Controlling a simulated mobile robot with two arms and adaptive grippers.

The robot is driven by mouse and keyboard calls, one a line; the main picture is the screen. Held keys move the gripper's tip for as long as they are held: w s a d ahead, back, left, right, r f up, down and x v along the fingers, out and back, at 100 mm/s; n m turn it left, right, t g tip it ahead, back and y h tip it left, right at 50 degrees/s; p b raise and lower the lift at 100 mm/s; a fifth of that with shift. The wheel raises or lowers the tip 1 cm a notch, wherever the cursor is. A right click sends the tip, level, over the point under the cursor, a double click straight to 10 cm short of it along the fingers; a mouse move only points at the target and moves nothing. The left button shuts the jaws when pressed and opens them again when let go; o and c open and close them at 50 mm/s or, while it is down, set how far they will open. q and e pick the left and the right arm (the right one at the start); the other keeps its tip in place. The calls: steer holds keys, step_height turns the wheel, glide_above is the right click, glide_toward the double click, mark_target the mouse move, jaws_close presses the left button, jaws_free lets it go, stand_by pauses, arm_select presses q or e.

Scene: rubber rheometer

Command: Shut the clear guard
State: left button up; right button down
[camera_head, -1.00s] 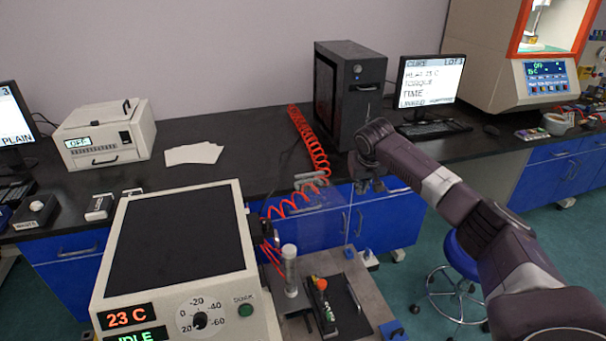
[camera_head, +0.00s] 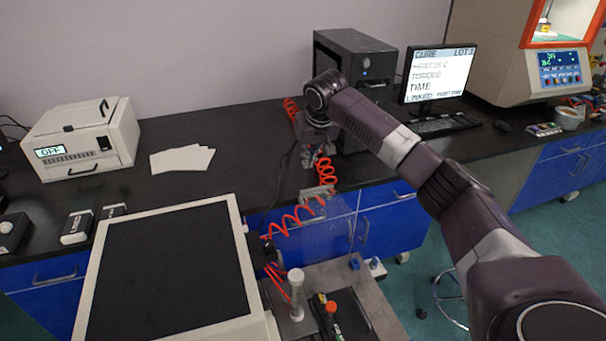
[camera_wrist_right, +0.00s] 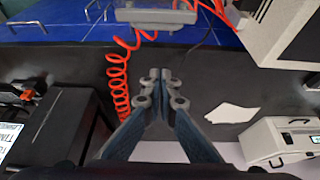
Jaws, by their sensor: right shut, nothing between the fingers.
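The clear guard (camera_head: 315,228) is a see-through panel with a grey handle (camera_head: 318,193) at its top. It stands raised at the far side of the small test rig, in front of the blue cabinets. The handle and part of the guard also show at the top of the right wrist view (camera_wrist_right: 155,14). My right gripper (camera_head: 309,163) is shut and empty, over the black bench just beyond the handle. In the wrist view its closed fingers (camera_wrist_right: 161,75) point toward the handle with a gap between them. My left gripper is not in view.
A red coiled hose (camera_head: 298,215) runs beside the guard and close to the fingers. A black tower (camera_head: 372,70) and a monitor (camera_head: 437,75) stand behind my right arm.

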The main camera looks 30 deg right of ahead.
steer(key=a+p+x, duration=0.1)
steer(key=p+x, duration=0.1)
steer(key=x, duration=0.7)
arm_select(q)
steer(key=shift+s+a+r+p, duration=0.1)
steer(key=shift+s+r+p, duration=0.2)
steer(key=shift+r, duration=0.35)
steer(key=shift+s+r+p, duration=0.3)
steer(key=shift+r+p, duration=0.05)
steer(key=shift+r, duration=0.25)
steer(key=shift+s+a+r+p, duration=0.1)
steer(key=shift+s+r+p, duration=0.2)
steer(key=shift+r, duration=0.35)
arm_select(e)
steer(key=shift+s+f, duration=0.2)
steer(key=shift+s, duration=0.75)
steer(key=shift+s+f, duration=0.2)
steer(key=shift+s, duration=0.8)
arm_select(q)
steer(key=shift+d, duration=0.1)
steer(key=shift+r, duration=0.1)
